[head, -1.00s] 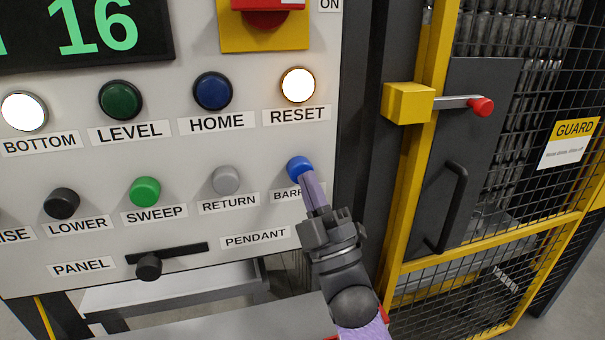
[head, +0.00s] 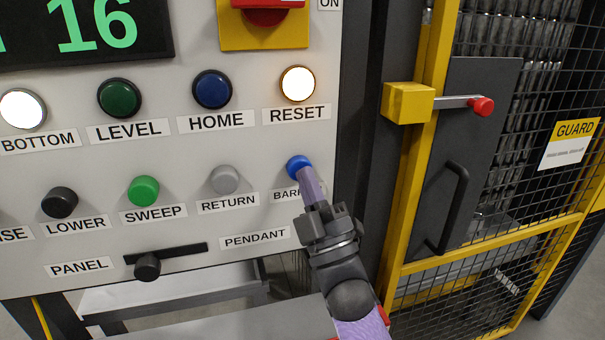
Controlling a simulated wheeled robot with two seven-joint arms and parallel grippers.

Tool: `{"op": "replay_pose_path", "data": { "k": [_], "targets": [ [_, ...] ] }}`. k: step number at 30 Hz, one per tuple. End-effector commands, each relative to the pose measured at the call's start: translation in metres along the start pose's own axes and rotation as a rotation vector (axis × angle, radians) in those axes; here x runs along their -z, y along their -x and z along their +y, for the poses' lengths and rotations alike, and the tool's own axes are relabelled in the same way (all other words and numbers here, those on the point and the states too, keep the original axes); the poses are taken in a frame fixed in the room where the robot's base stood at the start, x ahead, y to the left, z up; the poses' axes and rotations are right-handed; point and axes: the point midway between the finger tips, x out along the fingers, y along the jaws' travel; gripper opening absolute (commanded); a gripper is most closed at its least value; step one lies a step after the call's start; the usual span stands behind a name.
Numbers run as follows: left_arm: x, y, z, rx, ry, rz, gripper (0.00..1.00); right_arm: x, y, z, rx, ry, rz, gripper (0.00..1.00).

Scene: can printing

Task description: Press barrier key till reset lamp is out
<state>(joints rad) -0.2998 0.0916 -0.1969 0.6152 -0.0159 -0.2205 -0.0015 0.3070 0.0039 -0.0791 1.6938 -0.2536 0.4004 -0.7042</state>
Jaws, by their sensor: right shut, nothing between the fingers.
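The blue barrier key (head: 296,163) is on the grey control panel, its label partly hidden by my right gripper. My right gripper (head: 307,175) is shut and empty, its fingertips at the blue key's lower right edge. I cannot tell whether they touch it or how far it is pressed. The reset lamp (head: 298,84) above it is lit, a bright warm white. My left gripper is not in view.
The lit bottom lamp (head: 22,109), the green sweep key (head: 143,190) and the grey return key (head: 224,180) are to the left. A yellow-framed mesh guard (head: 540,150) with a red-knobbed latch (head: 481,106) stands to the right. A grey ledge (head: 250,322) is below.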

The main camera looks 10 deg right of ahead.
Motion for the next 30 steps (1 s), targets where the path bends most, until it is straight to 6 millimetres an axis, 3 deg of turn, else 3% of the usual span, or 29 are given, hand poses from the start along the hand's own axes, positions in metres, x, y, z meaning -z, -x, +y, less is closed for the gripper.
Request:
{"op": "replay_pose_path", "data": {
  "k": [21,30],
  "targets": [
    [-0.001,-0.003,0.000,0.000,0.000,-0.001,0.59,-0.003,-0.004,-0.003,0.001,0.000,-0.001,0.00],
    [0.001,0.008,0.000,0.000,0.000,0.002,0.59,0.005,0.006,0.006,0.001,0.000,-0.002,0.00]
  ]
}}
